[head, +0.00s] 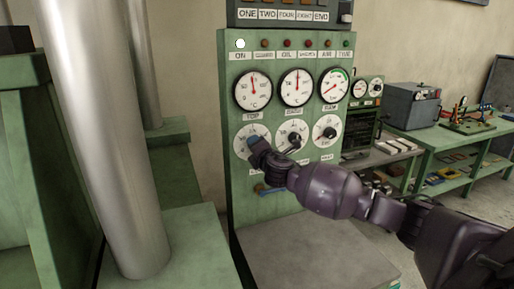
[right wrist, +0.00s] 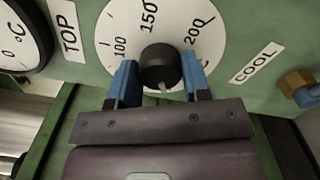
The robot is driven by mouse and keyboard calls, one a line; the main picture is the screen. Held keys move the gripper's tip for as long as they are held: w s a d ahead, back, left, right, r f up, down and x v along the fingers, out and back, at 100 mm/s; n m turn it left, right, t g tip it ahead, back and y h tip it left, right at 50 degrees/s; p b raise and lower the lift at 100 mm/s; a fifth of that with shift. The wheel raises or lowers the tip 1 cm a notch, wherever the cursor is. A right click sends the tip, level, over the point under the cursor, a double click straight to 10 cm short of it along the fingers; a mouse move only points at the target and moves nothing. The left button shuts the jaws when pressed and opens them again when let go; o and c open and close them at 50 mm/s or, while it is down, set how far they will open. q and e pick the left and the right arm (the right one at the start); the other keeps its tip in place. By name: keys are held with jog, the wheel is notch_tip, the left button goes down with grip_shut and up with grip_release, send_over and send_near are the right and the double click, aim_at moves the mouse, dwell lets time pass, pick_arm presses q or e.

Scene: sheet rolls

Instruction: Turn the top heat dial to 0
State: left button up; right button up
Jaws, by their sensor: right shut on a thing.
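The top heat dial is the left of three white dials on the green panel, under the label TOP (head: 252,117). Its white face (head: 246,130) is partly covered by my right gripper (head: 254,143). In the right wrist view the dial face (right wrist: 148,32) shows 100, 150 and 200 around a black knob (right wrist: 158,70). The blue fingers of my right gripper (right wrist: 160,76) are shut on the knob, one on each side. A pale mark shows on the knob's near edge; the 0 is not clearly visible. My left gripper is out of view.
Two other dials (head: 293,133) (head: 327,130) sit close to the right, with round gauges (head: 297,86) above. A brass-coloured fitting (right wrist: 297,86) sticks out near the COOL label. A metal column (head: 95,130) stands left of the panel, and a grey ledge (head: 315,250) lies below.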

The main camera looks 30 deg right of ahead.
dwell(0.3)
jog(key=o, duration=0.9)
jog(key=shift+o, duration=0.2)
jog(key=shift+s, duration=0.15)
jog(key=b+v, duration=0.1)
jog(key=v, duration=0.9)
jog(key=shift+s+b, duration=0.25)
jog(key=shift+b, duration=0.1)
jog(key=shift+a+f, duration=0.1)
jog(key=shift+a, duration=0.1)
